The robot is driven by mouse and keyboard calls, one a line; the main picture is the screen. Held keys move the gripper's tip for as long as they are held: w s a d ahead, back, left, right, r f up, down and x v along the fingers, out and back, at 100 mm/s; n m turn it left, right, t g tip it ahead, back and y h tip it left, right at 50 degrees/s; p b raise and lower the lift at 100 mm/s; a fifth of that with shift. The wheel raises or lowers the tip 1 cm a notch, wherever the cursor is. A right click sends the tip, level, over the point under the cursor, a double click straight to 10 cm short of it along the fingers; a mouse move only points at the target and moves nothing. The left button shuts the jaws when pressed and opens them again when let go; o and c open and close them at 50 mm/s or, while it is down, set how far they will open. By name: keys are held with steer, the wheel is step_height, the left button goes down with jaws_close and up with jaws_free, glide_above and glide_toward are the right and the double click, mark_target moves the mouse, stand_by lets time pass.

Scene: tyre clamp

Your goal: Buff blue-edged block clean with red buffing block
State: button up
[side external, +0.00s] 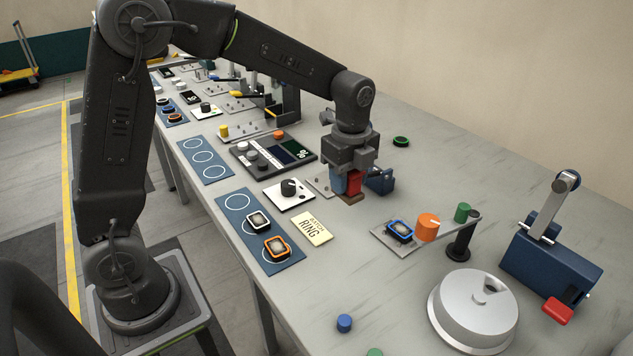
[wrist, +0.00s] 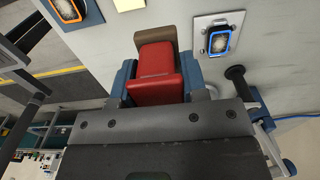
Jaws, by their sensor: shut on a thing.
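The blue-edged block (side external: 399,230) sits on a small grey plate at the middle right of the bench. It also shows at the upper right of the wrist view (wrist: 219,42), with a pale scuffed-looking face. My gripper (side external: 347,184) is above the bench, to the left of the blue-edged block and apart from it. Its blue fingers are shut on the red buffing block (wrist: 157,75), which has a brown pad at its lower end. In the side view the pad is close to the bench top; I cannot tell whether it touches.
An orange knob (side external: 428,227), a green cylinder (side external: 462,212) and a black post (side external: 461,243) stand beside the plate. A blue mat (side external: 240,203) holds white-edged and orange-edged blocks. A yellow label card (side external: 312,229) lies near my gripper. A blue lever clamp (side external: 550,262) stands at the right.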

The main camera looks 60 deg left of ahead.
steer(key=w+d+f, duration=0.2)
steer(key=w+d, duration=0.8)
steer(key=shift+w+f, duration=0.1)
steer(key=shift+f, duration=2.8)
steer(key=shift+a+f, duration=0.55)
steer(key=shift+f, duration=0.3)
steer(key=shift+c, duration=0.3)
steer(key=shift+a, duration=2.4)
steer(key=shift+d, duration=3.15)
step_height(320, 180, up, 8)
steer(key=shift+a, duration=0.15)
